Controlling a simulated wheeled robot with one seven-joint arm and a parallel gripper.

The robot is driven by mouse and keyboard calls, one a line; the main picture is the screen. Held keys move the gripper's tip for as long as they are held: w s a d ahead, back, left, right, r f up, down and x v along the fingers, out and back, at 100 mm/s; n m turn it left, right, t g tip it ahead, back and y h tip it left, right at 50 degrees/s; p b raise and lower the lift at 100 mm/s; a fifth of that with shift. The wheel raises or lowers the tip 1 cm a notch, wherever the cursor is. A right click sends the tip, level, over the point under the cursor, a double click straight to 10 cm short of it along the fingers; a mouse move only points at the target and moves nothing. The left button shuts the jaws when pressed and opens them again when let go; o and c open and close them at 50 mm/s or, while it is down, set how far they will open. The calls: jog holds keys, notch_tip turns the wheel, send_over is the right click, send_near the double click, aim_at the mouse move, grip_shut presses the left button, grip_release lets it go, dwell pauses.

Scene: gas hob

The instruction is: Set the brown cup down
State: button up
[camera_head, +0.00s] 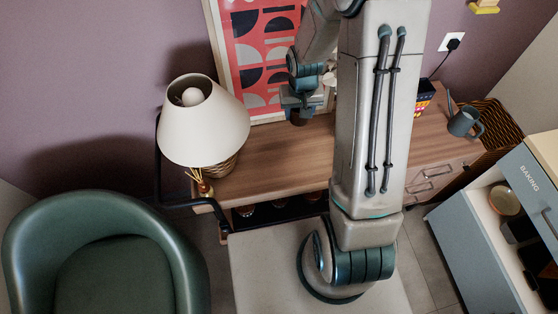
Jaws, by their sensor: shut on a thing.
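My gripper (302,104) is over the back part of the wooden sideboard, in front of the framed red print. It is shut on a small dark brown cup (299,117), which shows just below the fingers. My own arm hides part of the fingers and the area to their right. The cup looks upright. I cannot tell whether its base touches the sideboard top (285,150) or is slightly above it.
A lamp with a cream shade (204,125) and a wicker basket (222,166) stand at the sideboard's left end. A colourful box (425,97) and a dark watering can (464,122) are at the right. A green armchair (105,255) is front left. The sideboard's front middle is clear.

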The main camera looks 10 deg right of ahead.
jog(key=s+d+f+m+b, duration=0.45)
jog(key=s+f+b, duration=0.7)
jog(key=b, duration=1.15)
send_over(291, 168)
jog(key=f, duration=0.8)
jog(key=shift+s+a, duration=0.15)
jog(key=shift+s, duration=0.2)
jog(key=shift+w+f, duration=0.1)
jog(key=shift+f, duration=0.05)
jog(key=shift+f+b, duration=0.45)
jog(key=shift+f, duration=1.4)
jog(key=shift+f, duration=0.25)
jog(key=o, duration=1)
jog(key=shift+c, duration=0.2)
jog(key=shift+r, duration=0.1)
